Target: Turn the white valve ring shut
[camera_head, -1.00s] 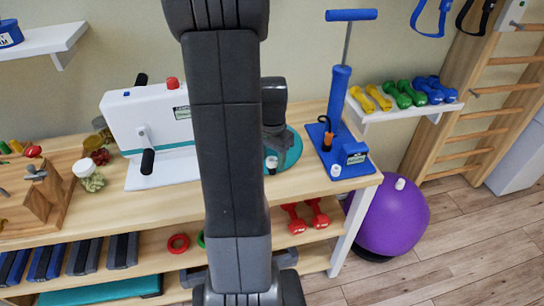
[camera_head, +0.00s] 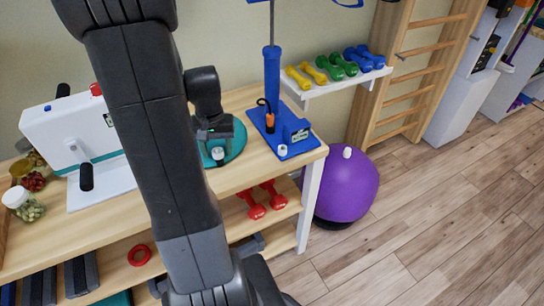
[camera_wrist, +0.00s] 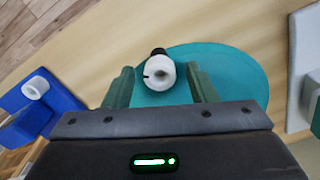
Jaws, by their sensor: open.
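The white valve ring (camera_wrist: 171,74) sits at the edge of a teal round cushion (camera_wrist: 232,75), with a short black stem beside it. In the wrist view it lies between my two fingertips, with a narrow gap visible on each side. My gripper (camera_wrist: 160,86) is open around it; I cannot tell how deep the fingers reach. In the head view the ring (camera_head: 218,153) is a small white piece just in front of my gripper (camera_head: 216,136), over the teal cushion (camera_head: 236,148). Contact cannot be made out.
A blue pump (camera_head: 271,90) with a white knob on its base stands close on the right. A white device (camera_head: 72,135) with a crank and glass jars (camera_head: 22,203) stand left. Red dumbbells (camera_head: 268,198) lie on the lower shelf; a purple ball (camera_head: 345,190) is on the floor.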

